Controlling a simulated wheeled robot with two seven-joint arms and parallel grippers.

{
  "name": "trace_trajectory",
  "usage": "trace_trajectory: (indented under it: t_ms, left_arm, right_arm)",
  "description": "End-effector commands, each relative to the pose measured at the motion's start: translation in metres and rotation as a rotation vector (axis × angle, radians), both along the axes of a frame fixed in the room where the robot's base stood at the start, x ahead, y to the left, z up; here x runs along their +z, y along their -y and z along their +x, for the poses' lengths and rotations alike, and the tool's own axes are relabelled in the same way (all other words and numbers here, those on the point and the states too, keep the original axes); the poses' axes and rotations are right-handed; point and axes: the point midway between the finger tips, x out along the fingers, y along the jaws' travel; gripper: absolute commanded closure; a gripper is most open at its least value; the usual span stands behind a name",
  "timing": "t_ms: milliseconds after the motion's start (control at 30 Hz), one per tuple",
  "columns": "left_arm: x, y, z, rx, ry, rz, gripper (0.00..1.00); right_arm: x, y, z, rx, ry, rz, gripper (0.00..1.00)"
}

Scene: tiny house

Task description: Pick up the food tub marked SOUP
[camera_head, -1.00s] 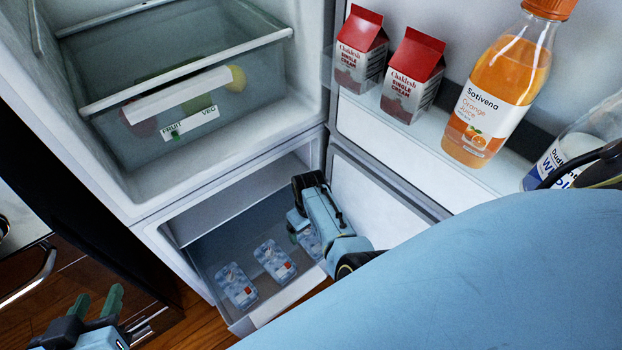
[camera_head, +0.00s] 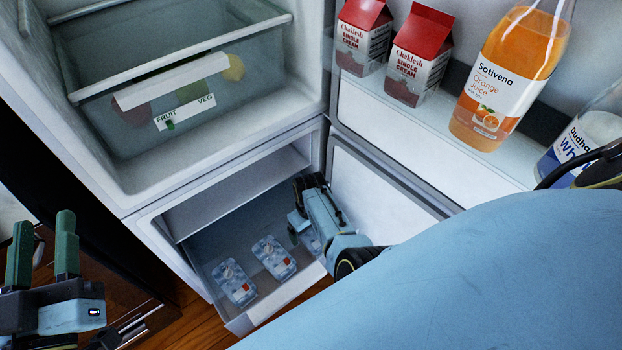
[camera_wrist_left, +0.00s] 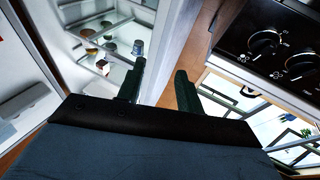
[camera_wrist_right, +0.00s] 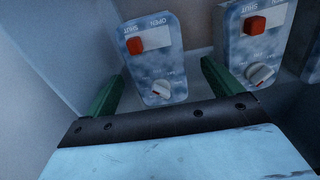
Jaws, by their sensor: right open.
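Frosted tubs lie in the open freezer drawer (camera_head: 215,248), each with a red slider and a dial. In the head view one tub (camera_head: 235,283) is at the left and another tub (camera_head: 273,258) is in the middle. A third is partly hidden by my right gripper (camera_head: 295,236). In the right wrist view a tub (camera_wrist_right: 152,55) appears between the open fingers of my right gripper (camera_wrist_right: 160,85), and another tub (camera_wrist_right: 254,45) is right of them. I cannot read SOUP on any tub. My left gripper (camera_head: 43,245) is open and empty, outside the fridge.
The freezer door (camera_head: 380,190) stands open at the right. Above it are cream cartons (camera_head: 420,60) and an orange juice bottle (camera_head: 500,85) in the fridge door. A fruit and veg drawer (camera_head: 190,100) is above. The left wrist view shows a cooker panel (camera_wrist_left: 265,45).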

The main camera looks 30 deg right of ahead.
Motion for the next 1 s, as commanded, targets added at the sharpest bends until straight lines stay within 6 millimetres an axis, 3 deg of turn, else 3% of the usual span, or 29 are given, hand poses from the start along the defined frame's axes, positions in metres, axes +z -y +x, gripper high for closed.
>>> trace_trajectory:
  t_ms: [300, 600, 1000]
  left_arm:
    - [0.035, 0.001, -0.016, -0.011, 0.289, -0.091, 0.64]
    - [0.053, -0.004, -0.035, -0.012, 0.521, -0.159, 0.64]
    - [0.057, -0.005, -0.041, -0.012, 0.572, -0.173, 0.64]
  right_arm:
    - [-0.02, 0.004, 0.001, 0.0, 0.0, 0.0, 0.09]
    - [-0.04, 0.004, 0.002, 0.0, 0.001, 0.0, 0.09]
    - [-0.042, 0.004, 0.001, 0.0, 0.001, 0.001, 0.1]
